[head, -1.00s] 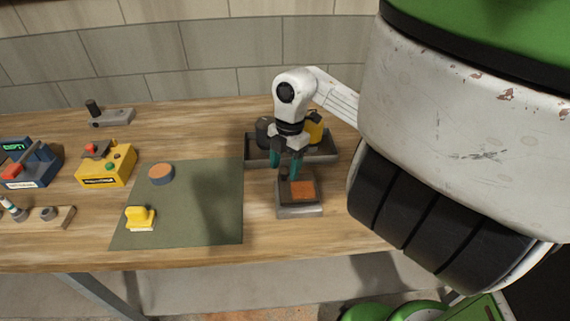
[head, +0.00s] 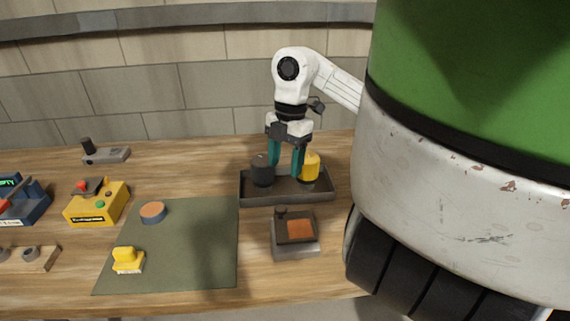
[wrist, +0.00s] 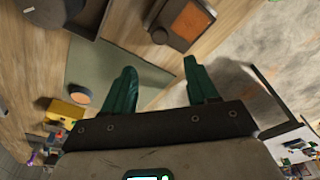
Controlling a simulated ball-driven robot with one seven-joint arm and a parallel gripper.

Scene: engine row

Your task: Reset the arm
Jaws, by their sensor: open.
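My gripper (head: 286,174) has teal fingers that point down and stand apart with nothing between them. In the head view it hangs in front of or over the dark tray (head: 287,198), between a black cylinder (head: 262,170) and a yellow cylinder (head: 310,168); its exact height is hard to tell. In the wrist view the open fingers (wrist: 162,88) show empty, with a grey box with an orange top (wrist: 183,22) beyond them. The same box (head: 296,235) sits on the table in front of the tray.
A green mat (head: 190,245) lies left of the box, holding an orange-topped disc (head: 153,212) and a yellow block (head: 128,261). A yellow box with buttons (head: 97,203), a blue device (head: 25,203) and a grey joystick unit (head: 105,154) stand further left. Bare table shows behind the mat.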

